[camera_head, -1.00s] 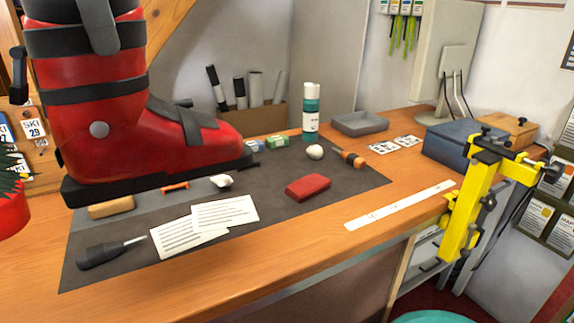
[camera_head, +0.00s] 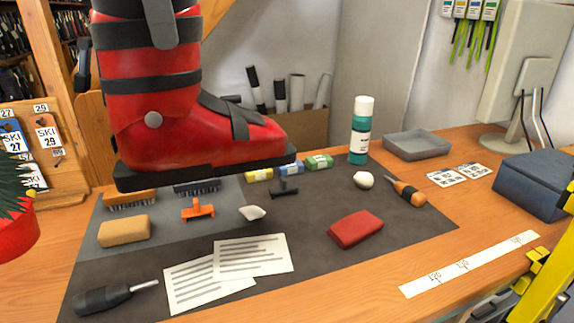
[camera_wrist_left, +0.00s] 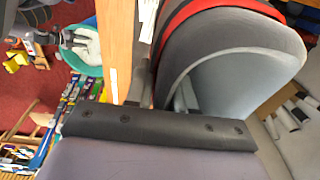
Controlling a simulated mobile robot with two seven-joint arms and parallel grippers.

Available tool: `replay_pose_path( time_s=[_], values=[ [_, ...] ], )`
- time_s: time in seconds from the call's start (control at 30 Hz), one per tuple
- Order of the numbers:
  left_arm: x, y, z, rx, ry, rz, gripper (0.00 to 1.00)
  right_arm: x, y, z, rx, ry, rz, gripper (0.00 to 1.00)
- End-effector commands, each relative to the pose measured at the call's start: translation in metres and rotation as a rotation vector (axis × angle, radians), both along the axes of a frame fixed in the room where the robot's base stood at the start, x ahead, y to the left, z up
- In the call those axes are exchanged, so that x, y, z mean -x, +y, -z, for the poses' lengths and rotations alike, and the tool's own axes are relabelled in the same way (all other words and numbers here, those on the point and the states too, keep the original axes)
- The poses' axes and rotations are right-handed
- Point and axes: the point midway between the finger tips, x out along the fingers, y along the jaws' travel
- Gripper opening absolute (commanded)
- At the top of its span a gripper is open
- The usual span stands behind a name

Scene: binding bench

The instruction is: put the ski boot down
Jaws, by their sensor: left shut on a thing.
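The ski boot (camera_head: 155,110), red with black bands and a black sole, stands upright in the head view over the back left of the dark mat (camera_head: 330,265). Its sole looks slightly above the mat; the exact gap cannot be told. The boot's top is cut off by the picture edge. In the left wrist view, my left gripper (camera_wrist_left: 170,92) is shut on the cuff of the boot, whose red edge and grey curved inside show there. A dark jointed part that looks like my right gripper (camera_wrist_left: 72,38) shows small at upper left; its jaws are unclear.
Under and before the boot lie brushes (camera_head: 130,201), a tan block (camera_head: 124,231), an orange tool (camera_head: 197,209) and a white lump (camera_head: 252,213). Cards (camera_head: 252,256), a screwdriver (camera_head: 105,298), a red block (camera_head: 355,229) and a green bottle (camera_head: 360,135) are nearby.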

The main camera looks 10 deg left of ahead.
Motion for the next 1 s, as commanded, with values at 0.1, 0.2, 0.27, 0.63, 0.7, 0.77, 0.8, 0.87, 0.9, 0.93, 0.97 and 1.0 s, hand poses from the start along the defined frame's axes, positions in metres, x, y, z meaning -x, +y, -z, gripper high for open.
replay_pose_path(
  time_s=[0.1, 0.2, 0.27, 0.63, 0.7, 0.77, 0.8, 0.87, 0.9, 0.93, 0.97, 1.0],
  values=[
    [0.0, 0.0, -0.001, 0.002, -0.005, 0.001, 0.0, 0.0, 0.0, 0.0, 0.0, 0.0, 0.0, 0.43],
    [0.0, 0.0, 0.006, 0.001, 0.0, 0.001, 0.0, 0.0, 0.0, 0.0, 0.0, 0.001, 0.0, 0.43],
    [0.0, 0.0, 0.012, 0.003, 0.003, 0.004, 0.0, 0.0, 0.0, 0.0, 0.0, 0.001, 0.0, 0.43],
    [0.0, 0.0, 0.061, 0.004, -0.001, 0.002, 0.0, 0.0, 0.0, 0.0, 0.0, 0.001, 0.0, 0.43],
    [0.0, 0.0, 0.071, 0.002, 0.0, 0.003, 0.0, 0.0, 0.0, 0.0, 0.0, 0.001, 0.0, 0.43],
    [0.0, 0.0, 0.079, 0.003, -0.001, 0.002, 0.0, 0.0, 0.0, 0.0, 0.0, 0.001, 0.0, 0.43],
    [0.0, 0.0, 0.084, 0.003, -0.002, 0.0, 0.0, 0.0, 0.0, 0.0, 0.0, 0.001, 0.0, 0.43],
    [0.0, 0.0, 0.092, 0.004, -0.001, 0.002, 0.0, 0.0, 0.0, 0.0, 0.0, 0.001, 0.0, 0.43],
    [0.0, 0.0, 0.098, 0.002, -0.001, 0.001, 0.0, 0.0, 0.0, 0.0, 0.0, 0.001, 0.0, 0.43],
    [0.0, 0.0, 0.102, 0.003, -0.001, 0.001, 0.0, 0.0, 0.0, 0.0, 0.0, 0.001, 0.0, 0.43],
    [0.0, 0.0, 0.106, 0.003, -0.001, 0.001, 0.0, 0.001, 0.0, 0.0, 0.0, 0.001, 0.0, 0.43],
    [0.0, 0.0, 0.111, 0.003, -0.002, 0.001, 0.0, 0.0, 0.0, 0.0, 0.0, 0.001, 0.0, 0.43]
  ],
)
